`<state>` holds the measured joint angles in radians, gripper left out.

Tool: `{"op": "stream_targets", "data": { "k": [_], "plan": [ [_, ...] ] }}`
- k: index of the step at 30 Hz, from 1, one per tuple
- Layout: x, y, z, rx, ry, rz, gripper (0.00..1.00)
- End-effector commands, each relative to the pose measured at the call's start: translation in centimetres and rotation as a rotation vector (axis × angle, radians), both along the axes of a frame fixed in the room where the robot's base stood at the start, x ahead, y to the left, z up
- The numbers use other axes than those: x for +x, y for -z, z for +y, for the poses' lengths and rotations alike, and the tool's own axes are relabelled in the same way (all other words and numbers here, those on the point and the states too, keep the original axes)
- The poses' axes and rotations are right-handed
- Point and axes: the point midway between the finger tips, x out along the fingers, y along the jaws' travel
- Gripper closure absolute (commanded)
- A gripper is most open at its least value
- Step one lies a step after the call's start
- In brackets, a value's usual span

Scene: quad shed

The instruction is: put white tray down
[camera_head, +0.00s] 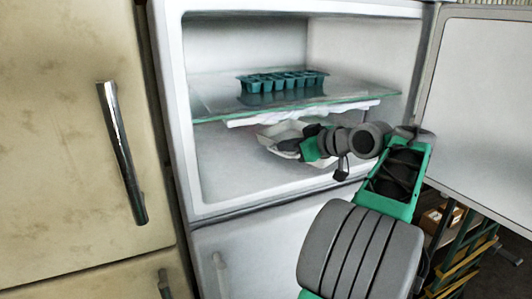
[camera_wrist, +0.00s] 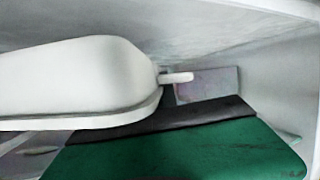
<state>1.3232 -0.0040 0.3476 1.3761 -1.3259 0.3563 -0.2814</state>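The white tray (camera_head: 281,129) is inside the open fridge compartment, below the glass shelf. My gripper (camera_head: 307,146) reaches in from the right and overlaps the tray's near side, hiding part of it. In the wrist view the white tray (camera_wrist: 75,78) fills the left side, close to the camera, its rim against the dark part of my gripper (camera_wrist: 165,122). The gripper appears closed on this rim, though the fingertips are mostly hidden. The tray looks slightly tilted; whether it touches the compartment floor is not clear.
A teal ice-cube tray (camera_head: 282,82) stands on the glass shelf (camera_head: 215,106) just above my gripper. The compartment floor (camera_head: 235,190) is bare at the front left.

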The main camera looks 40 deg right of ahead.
Motion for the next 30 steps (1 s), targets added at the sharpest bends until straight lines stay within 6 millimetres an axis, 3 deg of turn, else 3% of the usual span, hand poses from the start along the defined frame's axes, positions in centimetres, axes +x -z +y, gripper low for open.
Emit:
{"op": "stream_targets", "data": {
  "k": [6,12,18,28,30],
  "plan": [
    [5.7,-0.4,0.5,0.001,-0.005,0.001,1.00],
    [8.5,-0.3,0.6,0.000,-0.003,-0.001,1.00],
    [8.3,3.2,0.5,0.002,0.001,0.001,1.00],
    [8.3,3.9,0.5,0.000,0.001,0.000,1.00],
    [8.3,3.8,0.5,0.000,0.000,0.000,0.94]
  ]
}}
